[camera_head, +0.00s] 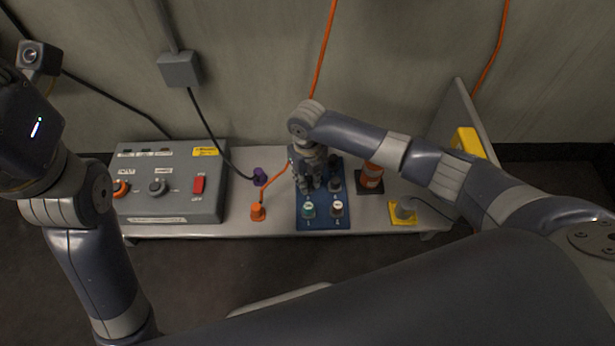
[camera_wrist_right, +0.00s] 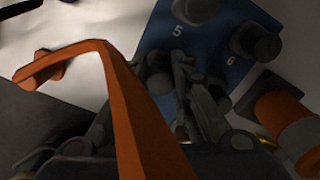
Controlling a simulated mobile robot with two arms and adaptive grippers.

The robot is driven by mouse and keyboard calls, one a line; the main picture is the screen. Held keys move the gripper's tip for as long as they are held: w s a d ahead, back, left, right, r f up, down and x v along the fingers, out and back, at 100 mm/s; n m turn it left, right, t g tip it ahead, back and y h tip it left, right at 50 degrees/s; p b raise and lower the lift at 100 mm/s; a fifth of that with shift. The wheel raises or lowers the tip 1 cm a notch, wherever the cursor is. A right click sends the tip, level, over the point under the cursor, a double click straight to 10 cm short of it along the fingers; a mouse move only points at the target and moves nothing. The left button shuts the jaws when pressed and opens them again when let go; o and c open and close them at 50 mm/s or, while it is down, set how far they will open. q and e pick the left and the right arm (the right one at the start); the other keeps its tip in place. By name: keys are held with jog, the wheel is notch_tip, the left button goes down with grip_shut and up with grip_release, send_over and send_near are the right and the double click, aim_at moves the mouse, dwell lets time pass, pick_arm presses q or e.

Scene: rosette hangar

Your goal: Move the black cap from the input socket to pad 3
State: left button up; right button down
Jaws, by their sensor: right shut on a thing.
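The blue board (camera_head: 322,222) lies on the bench with several caps on it: a teal one (camera_head: 308,210) and a white one (camera_head: 337,208) in front, dark ones behind. My right gripper (camera_head: 308,187) points down over the board's left column, behind the teal cap. In the wrist view its fingers (camera_wrist_right: 190,105) are closed together over the board. It is shut on a small dark thing, taken as the black cap, which the fingers mostly hide. Pad marks 5 and 6 show there; pad 3 cannot be made out. My left gripper is outside the picture.
An orange cable (camera_wrist_right: 125,95) crosses close before the wrist camera and ends at an orange plug (camera_head: 258,212). A grey control box (camera_head: 170,203) stands left, with a purple plug (camera_head: 260,176) beside it. An orange cylinder (camera_head: 371,175) and yellow pad (camera_head: 402,220) are right.

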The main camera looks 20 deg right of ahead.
jog(key=shift+f, duration=0.25)
dwell(0.6)
jog(key=c, duration=1.3)
grip_release()
jog(key=shift+c, duration=0.2)
notch_tip(320, 180, up, 12)
